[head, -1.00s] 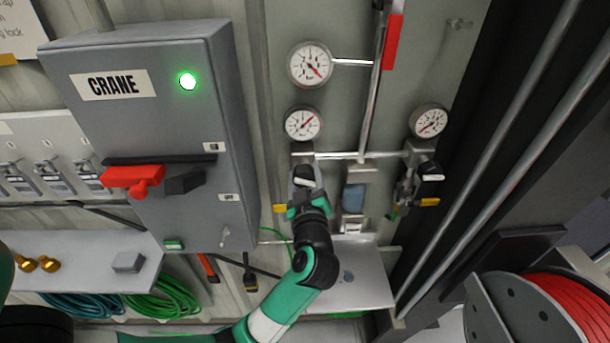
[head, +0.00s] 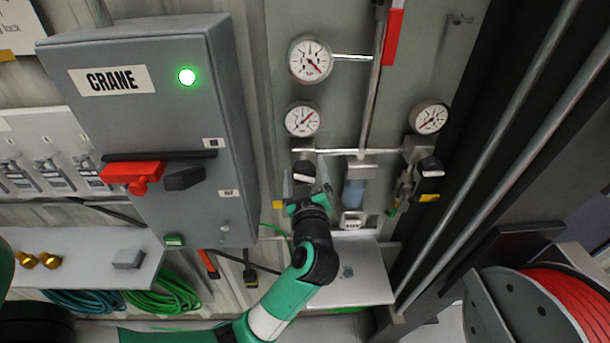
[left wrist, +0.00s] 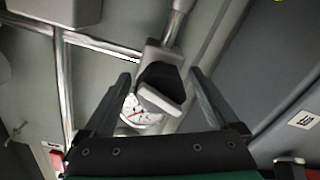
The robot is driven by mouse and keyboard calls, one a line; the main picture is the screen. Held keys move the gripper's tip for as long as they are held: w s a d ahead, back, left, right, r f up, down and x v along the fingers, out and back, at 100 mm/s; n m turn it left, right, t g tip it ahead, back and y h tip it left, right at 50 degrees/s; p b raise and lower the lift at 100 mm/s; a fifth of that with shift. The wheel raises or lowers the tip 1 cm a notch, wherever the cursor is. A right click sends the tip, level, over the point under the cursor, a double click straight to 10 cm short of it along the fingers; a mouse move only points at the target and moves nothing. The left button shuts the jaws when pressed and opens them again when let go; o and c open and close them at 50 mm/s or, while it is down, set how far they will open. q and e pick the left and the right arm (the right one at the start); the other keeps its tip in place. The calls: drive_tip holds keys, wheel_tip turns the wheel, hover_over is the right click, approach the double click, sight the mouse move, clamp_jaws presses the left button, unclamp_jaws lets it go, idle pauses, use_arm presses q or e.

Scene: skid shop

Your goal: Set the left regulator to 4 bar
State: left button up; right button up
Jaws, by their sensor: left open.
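The left regulator's dark knob (head: 304,171) sits on the pipe panel below its round white gauge (head: 302,120). The gauge's red needle slants toward the upper right; its numbers are too small to read. My left gripper (head: 305,177) is open in front of the knob, one finger on either side. In the left wrist view, the knob (left wrist: 162,86) shows between the spread fingers (left wrist: 160,88), with gaps on both sides. It partly hides the gauge (left wrist: 138,114) behind it. My right gripper is not in view.
A right regulator (head: 430,168) with its gauge (head: 430,118) stands to the right. A larger gauge (head: 311,61) is above. A blue-bowled unit (head: 354,193) hangs close right of my gripper. The grey CRANE box (head: 140,130) projects at left; a small shelf (head: 350,270) is below.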

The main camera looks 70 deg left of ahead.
use_arm(q)
drive_tip(key=b+v, duration=0.1)
drive_tip(key=v, duration=1)
drive_tip(key=shift+d, duration=0.3)
drive_tip(key=shift+r, duration=0.1)
